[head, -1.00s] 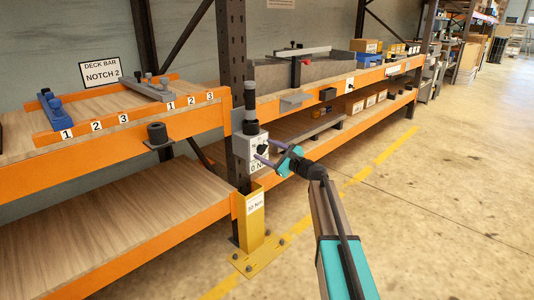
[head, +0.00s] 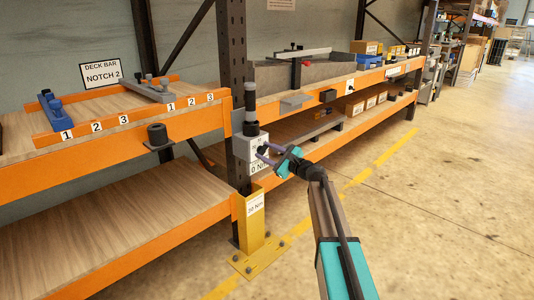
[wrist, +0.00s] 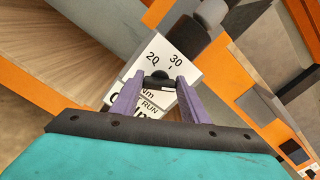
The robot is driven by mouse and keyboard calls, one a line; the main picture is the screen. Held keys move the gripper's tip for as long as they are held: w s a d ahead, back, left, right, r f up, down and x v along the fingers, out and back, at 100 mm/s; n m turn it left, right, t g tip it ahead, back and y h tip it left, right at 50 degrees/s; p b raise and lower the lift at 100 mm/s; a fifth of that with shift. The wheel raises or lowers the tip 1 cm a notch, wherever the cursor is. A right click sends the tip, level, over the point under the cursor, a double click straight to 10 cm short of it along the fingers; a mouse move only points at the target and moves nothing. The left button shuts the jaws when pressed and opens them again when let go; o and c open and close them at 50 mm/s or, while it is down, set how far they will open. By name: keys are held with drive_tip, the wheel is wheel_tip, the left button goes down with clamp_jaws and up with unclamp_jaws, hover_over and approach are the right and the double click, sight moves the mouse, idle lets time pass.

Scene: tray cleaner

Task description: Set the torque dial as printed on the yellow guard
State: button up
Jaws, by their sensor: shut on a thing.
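The torque dial (wrist: 158,77) is a black knob on a white-faced box (head: 247,150) fixed to the rack post. In the wrist view its plate (wrist: 187,62) shows 20, 30, Nm and RUN, partly covered by my fingers. My gripper (wrist: 157,85) has purple fingers, shut on the dial from both sides; it also shows in the head view (head: 266,153). Which mark the dial points to is not clear. The yellow guard (head: 252,225) stands below at the post's foot. Its label (head: 255,203) ends in Nm; its first digit is too blurred to be sure.
Orange rack beams (head: 110,145) run on both sides of the post. A black and grey cylinder (head: 250,105) stands just above the dial box. A sign (head: 100,73) reads DECK BAR NOTCH 2. The floor on the right is open.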

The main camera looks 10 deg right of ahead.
drive_tip(key=shift+d, duration=0.1)
drive_tip(key=n+b, duration=0.2)
drive_tip(key=n, duration=0.1)
drive_tip(key=n+b, duration=0.1)
drive_tip(key=n, duration=0.1)
drive_tip(key=shift+f, duration=0.25)
drive_tip(key=n+b, duration=0.3)
drive_tip(key=n, duration=0.1)
drive_tip(key=shift+n+b, duration=0.9)
drive_tip(key=shift+n, duration=0.3)
drive_tip(key=o, duration=1.1)
drive_tip(key=shift+c, duration=0.2)
drive_tip(key=shift+a, duration=0.2)
drive_tip(key=shift+s, duration=0.15)
